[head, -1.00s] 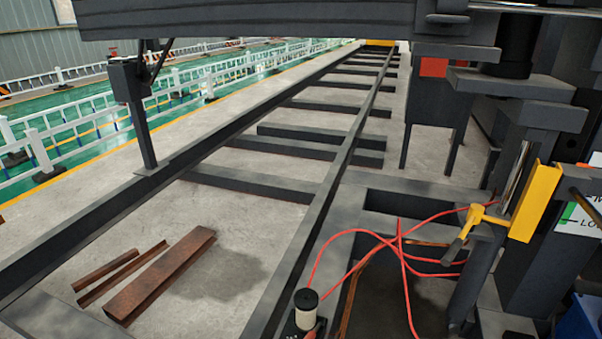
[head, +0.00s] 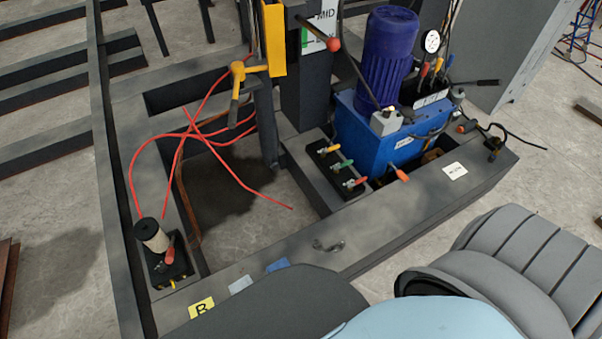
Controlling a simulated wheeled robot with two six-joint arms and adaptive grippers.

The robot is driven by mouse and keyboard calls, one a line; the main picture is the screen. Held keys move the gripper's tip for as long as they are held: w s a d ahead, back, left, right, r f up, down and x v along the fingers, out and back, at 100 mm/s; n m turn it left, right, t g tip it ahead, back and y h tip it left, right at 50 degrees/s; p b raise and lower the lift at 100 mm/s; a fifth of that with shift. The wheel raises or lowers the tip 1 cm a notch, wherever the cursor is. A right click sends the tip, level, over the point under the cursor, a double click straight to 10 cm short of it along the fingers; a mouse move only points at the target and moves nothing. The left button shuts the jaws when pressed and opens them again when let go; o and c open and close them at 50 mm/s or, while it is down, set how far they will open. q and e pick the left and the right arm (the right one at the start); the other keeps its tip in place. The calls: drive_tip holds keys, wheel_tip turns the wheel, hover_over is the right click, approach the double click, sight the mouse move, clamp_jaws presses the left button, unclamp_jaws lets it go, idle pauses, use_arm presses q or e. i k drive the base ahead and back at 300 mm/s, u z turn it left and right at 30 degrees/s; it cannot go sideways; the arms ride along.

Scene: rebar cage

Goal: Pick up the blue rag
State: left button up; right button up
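A small flat blue patch (head: 277,265) lies on top of the dark front beam (head: 375,222) at the lower middle of the head view. It looks like the blue rag, but only a small part shows, and its lower edge is cut off by dark and light-blue parts of my own body in front. A pale grey patch (head: 241,285) lies just left of it. Neither of my grippers is in view.
A blue pump unit (head: 375,128) with a blue motor (head: 386,62) stands behind the beam. A yellow clamp (head: 272,38), red hoses (head: 187,135), a valve block (head: 342,165) and a black box with a pale cylinder (head: 152,236) surround an opening in the frame.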

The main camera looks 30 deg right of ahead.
sight(283, 262)
drive_tip(key=z, duration=0.4)
drive_tip(key=k, duration=0.55)
drive_tip(key=z, duration=1.35)
drive_tip(key=i, duration=0.7)
drive_tip(key=u, duration=2.85)
